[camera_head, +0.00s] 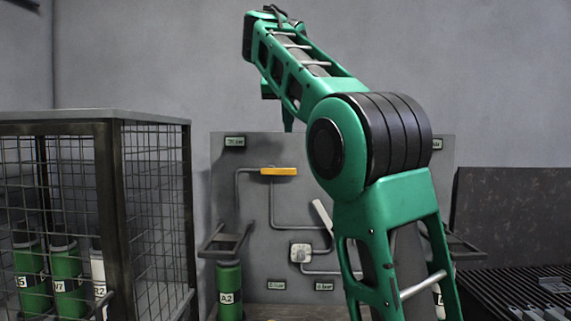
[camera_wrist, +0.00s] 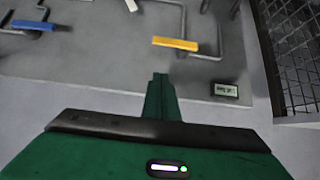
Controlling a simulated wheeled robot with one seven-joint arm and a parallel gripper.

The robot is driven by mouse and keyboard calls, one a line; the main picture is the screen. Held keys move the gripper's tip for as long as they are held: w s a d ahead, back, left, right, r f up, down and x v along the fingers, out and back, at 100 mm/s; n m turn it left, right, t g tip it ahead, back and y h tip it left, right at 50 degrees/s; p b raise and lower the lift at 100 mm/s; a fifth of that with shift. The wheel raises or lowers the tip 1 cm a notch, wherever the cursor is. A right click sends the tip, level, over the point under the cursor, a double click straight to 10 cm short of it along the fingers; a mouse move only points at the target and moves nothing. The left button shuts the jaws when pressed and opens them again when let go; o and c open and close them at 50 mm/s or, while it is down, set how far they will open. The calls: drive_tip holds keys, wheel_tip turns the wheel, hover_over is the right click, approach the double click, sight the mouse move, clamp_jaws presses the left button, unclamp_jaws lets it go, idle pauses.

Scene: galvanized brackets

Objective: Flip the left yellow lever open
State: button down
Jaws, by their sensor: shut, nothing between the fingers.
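The left yellow lever (camera_head: 279,171) lies horizontal on a grey pipe on the left part of the wall panel (camera_head: 235,240). In the wrist view, which looks turned upside down, the yellow lever (camera_wrist: 175,44) sits just beyond my fingertips. My gripper (camera_wrist: 160,76) is shut and empty, its green fingers together and pointing at the panel. A gap shows between the tips and the lever in the picture; whether they touch in depth I cannot tell. In the head view my arm hides most of the gripper.
A blue lever (camera_wrist: 33,25) shows on the panel in the wrist view. A white handle (camera_head: 322,215) sits lower on the panel. A label plate (camera_wrist: 224,90) is near the yellow lever.

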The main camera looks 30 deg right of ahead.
hover_over(279, 171)
drive_tip(key=s+d, duration=0.2)
drive_tip(key=s, duration=0.1)
wheel_tip(279, 171, down, 7)
drive_tip(key=shift+a+f, duration=0.15)
drive_tip(key=shift+f, duration=0.85)
drive_tip(key=shift+a+f, duration=0.1)
drive_tip(key=shift+f, duration=0.85)
drive_tip(key=shift+a, duration=0.1)
